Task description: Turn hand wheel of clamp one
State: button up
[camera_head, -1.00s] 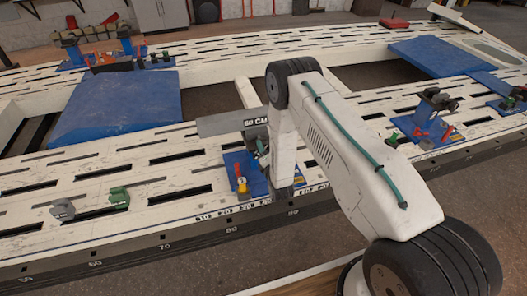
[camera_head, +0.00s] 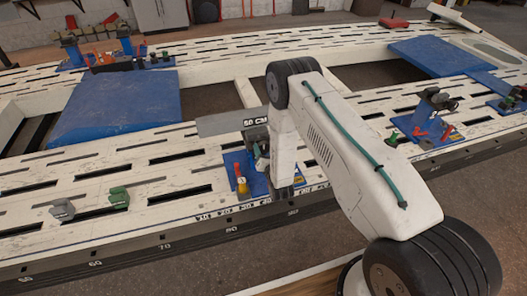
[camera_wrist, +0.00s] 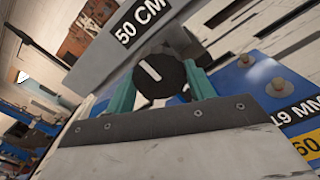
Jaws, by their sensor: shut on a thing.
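The hand wheel (camera_wrist: 158,76) of the clamp is a round black knob with a white line across its face. In the wrist view it sits between the two green fingers of my gripper (camera_wrist: 160,84), which are shut on it from both sides. A grey plate marked "50 CM" (camera_wrist: 140,28) is just beyond it. In the head view the clamp stands on a blue base (camera_head: 240,170) at the front rail of the bench, under the grey plate (camera_head: 226,122). My arm hides most of the gripper and wheel there.
The white slotted bench (camera_head: 150,205) spreads around the clamp. A red and yellow part (camera_head: 242,182) stands on the blue base beside my wrist. A grey clamp (camera_head: 62,209) and a green one (camera_head: 119,197) sit at left. Another blue-based clamp (camera_head: 432,125) stands at right.

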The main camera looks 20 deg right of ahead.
jog(key=shift+s+f, duration=0.1)
jog(key=shift+f, duration=0.05)
jog(key=o, duration=1)
jog(key=s, duration=0.7)
jog(key=shift+s, duration=0.35)
